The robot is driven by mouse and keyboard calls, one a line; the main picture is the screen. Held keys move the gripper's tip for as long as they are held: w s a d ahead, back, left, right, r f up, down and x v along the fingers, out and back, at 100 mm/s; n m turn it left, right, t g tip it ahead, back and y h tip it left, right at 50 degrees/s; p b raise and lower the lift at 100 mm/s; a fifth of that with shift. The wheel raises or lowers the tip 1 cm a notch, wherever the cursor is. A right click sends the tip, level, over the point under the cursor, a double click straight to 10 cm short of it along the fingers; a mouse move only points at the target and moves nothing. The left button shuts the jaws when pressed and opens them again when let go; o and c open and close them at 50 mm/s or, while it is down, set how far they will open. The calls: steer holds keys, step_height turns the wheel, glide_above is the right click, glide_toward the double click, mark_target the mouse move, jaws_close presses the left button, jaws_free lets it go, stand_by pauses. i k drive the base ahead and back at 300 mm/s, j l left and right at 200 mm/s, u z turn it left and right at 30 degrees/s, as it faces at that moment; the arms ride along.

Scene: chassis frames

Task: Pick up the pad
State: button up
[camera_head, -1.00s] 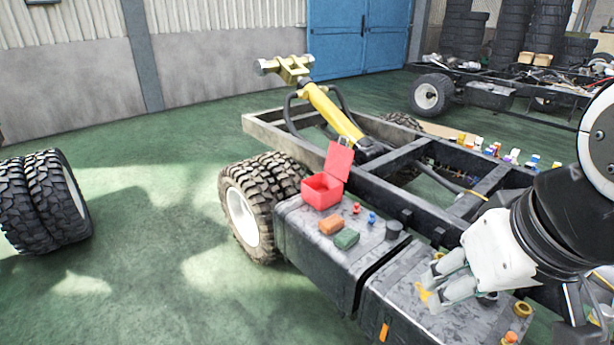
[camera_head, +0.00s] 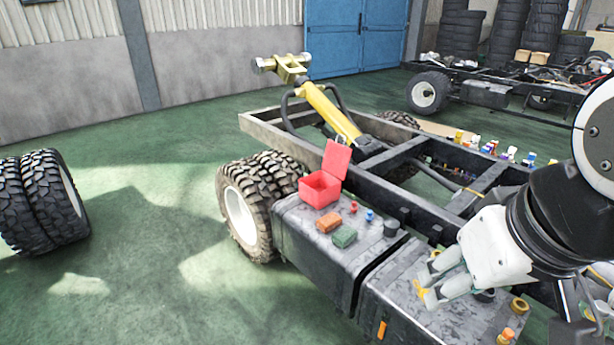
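Two small pad-like blocks lie side by side on top of the left dark metal box (camera_head: 312,247): a green one (camera_head: 344,236) and an orange-brown one (camera_head: 328,222). I cannot tell which is the pad. My gripper (camera_head: 429,285) is to the right of both, over the right metal box (camera_head: 400,318). Its two pale fingers look apart, with nothing visibly held. A small yellow item (camera_head: 422,294) shows by the fingertips; I cannot tell whether they touch it.
An open red box (camera_head: 320,188) stands behind the blocks. Small red (camera_head: 354,206) and blue (camera_head: 370,215) items and a dark cylinder (camera_head: 391,229) stand right of them. The chassis frame (camera_head: 400,160) and a yellow crane arm (camera_head: 325,108) lie behind.

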mark_target(326, 224)
steer(key=i+j+z, duration=0.15)
steer(key=i+j, duration=0.2)
steer(key=i+j+z, duration=0.15)
steer(key=i+j, duration=0.2)
steer(key=i+j+z, duration=0.15)
steer(key=i+j, duration=0.2)
steer(key=j, duration=0.2)
steer(key=i+j+z, duration=0.15)
steer(key=i+j, duration=0.15)
steer(key=j, duration=0.15)
